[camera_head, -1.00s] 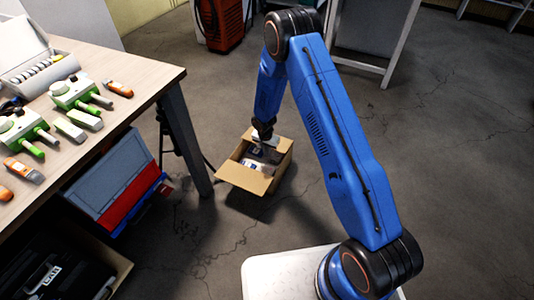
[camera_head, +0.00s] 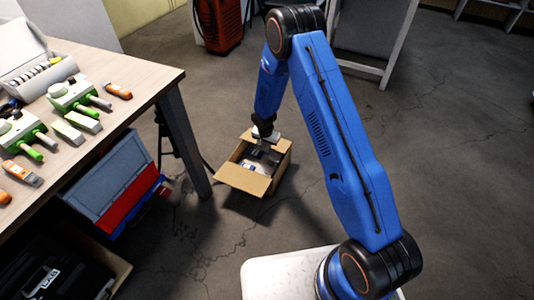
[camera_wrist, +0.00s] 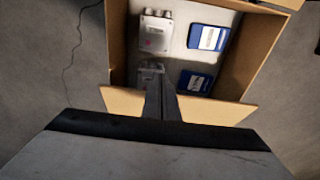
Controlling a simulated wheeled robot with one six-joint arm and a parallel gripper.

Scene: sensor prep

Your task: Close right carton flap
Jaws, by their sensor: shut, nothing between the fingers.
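The open cardboard carton (camera_head: 279,172) stands on the floor. In the head view, one flap (camera_head: 243,180) sticks out from its near side. In the wrist view, a flap (camera_wrist: 225,111) lies along the carton's lower edge, partly behind my fingers, and another flap (camera_wrist: 268,4) shows at the top edge. I cannot tell which is the right flap. My gripper (camera_wrist: 161,88) is shut and empty, its fingers crossing above the lower flap toward the inside. In the head view my gripper (camera_head: 262,149) is over the carton's far part. Contact cannot be told.
Inside the carton are pale grey devices (camera_wrist: 156,33) and blue-edged boxes (camera_wrist: 208,38). A workbench (camera_head: 140,73) with sensors and tools stands left of the carton. Blue and red bins (camera_head: 115,175) sit below it. Floor right of the carton is clear.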

